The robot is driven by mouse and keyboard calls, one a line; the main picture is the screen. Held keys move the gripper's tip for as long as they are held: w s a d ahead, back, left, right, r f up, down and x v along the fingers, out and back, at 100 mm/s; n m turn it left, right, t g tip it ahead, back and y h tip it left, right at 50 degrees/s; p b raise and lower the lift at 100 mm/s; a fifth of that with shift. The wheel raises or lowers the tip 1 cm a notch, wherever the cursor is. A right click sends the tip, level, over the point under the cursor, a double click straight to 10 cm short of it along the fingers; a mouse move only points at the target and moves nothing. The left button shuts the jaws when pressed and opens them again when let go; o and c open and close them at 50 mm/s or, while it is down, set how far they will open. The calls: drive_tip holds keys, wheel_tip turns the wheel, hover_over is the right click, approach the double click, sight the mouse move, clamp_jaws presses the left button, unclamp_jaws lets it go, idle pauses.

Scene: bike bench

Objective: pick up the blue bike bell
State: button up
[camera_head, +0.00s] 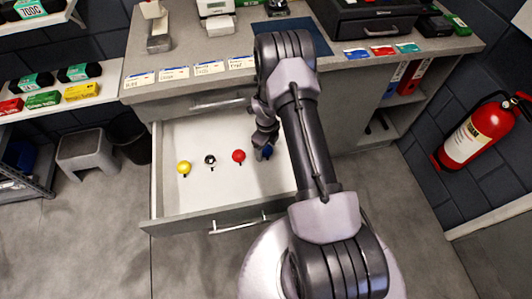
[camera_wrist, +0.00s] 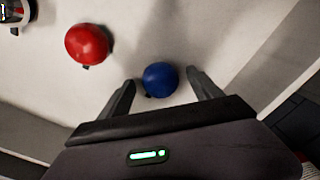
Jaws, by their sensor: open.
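The blue bike bell (camera_wrist: 160,79) is a round dome on the white floor of the open drawer (camera_head: 180,212). In the wrist view it lies between the tips of my gripper (camera_wrist: 158,84), whose two dark fingers are apart with a gap on each side of the bell. In the head view the blue bell (camera_head: 267,152) is partly hidden by my gripper (camera_head: 262,153), which reaches down into the drawer. I cannot tell how high the fingertips are above the drawer floor.
A red bell (camera_head: 239,156), a black-and-silver bell (camera_head: 210,160) and a yellow bell (camera_head: 184,168) stand in a row to the left. The red bell (camera_wrist: 88,44) is close to my left finger. The drawer's front wall (camera_head: 235,213) and the counter (camera_head: 200,55) bound the space.

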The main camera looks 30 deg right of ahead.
drive_tip(key=shift+f, duration=0.1)
drive_tip(key=c, duration=1.5)
